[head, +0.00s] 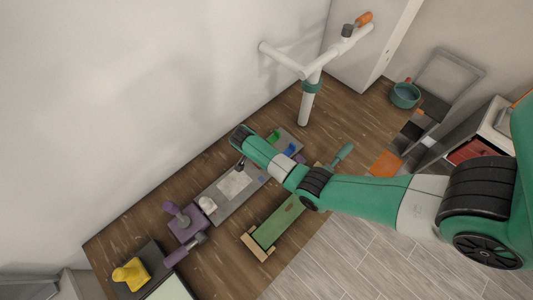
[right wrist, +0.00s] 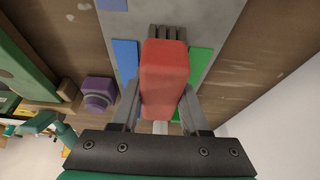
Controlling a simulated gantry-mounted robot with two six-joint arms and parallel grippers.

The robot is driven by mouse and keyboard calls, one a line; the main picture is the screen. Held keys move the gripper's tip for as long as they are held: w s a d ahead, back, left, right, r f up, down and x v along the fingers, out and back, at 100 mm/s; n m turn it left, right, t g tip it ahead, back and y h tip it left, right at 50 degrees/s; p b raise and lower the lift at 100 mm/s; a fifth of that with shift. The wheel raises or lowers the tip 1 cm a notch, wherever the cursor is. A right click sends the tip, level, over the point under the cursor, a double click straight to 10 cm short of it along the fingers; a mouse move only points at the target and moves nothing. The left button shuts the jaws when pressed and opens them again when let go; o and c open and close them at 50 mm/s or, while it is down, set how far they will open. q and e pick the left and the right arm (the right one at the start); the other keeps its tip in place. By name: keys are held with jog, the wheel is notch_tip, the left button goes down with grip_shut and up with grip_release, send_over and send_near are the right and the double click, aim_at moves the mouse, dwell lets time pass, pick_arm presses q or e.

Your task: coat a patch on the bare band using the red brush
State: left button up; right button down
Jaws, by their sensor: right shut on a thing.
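My right gripper (right wrist: 162,108) is shut on the red brush (right wrist: 164,75), gripping its block from both sides. The brush's dark grey bristles (right wrist: 166,32) point away from me, over a grey board (right wrist: 188,16). A blue strip (right wrist: 125,62) lies left of the brush and a green strip (right wrist: 200,64) right of it, with grey surface between. I cannot tell whether the bristles touch the board. In the head view the grey board (head: 218,209) lies on the wooden top, bearing a pale patch (head: 234,185); my arm hides part of it and the brush is not clear there.
A green board (head: 278,222) lies beside the grey one. A purple block (head: 186,229), a purple-handled tool (head: 186,249) and a yellow object (head: 131,274) stand left. A white T-shaped stand (head: 307,105) rises behind. An orange block (head: 385,163) and a teal pot (head: 405,95) are right.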

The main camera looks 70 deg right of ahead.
jog(key=shift+s+d+r+p, duration=0.1)
jog(key=shift+s+d+p, duration=0.15)
jog(key=shift+d, duration=0.15)
jog(key=shift+s+d+p, duration=0.1)
jog(key=shift+d+p, duration=0.15)
jog(key=shift+d, duration=0.15)
jog(key=shift+s+d+p, duration=0.35)
jog(key=shift+d, duration=0.5)
jog(key=shift+a, duration=0.1)
jog(key=shift+w+a+p, duration=0.2)
jog(key=shift+w+a, duration=0.2)
jog(key=shift+a, duration=0.4)
jog(key=shift+w+a+p, duration=0.2)
jog(key=shift+w+a, duration=0.15)
jog(key=shift+a, duration=0.4)
jog(key=shift+s+d+p, duration=0.2)
jog(key=shift+s+d, duration=0.05)
jog(key=shift+d, duration=0.25)
jog(key=shift+s+d+p, duration=0.2)
jog(key=shift+d, duration=0.25)
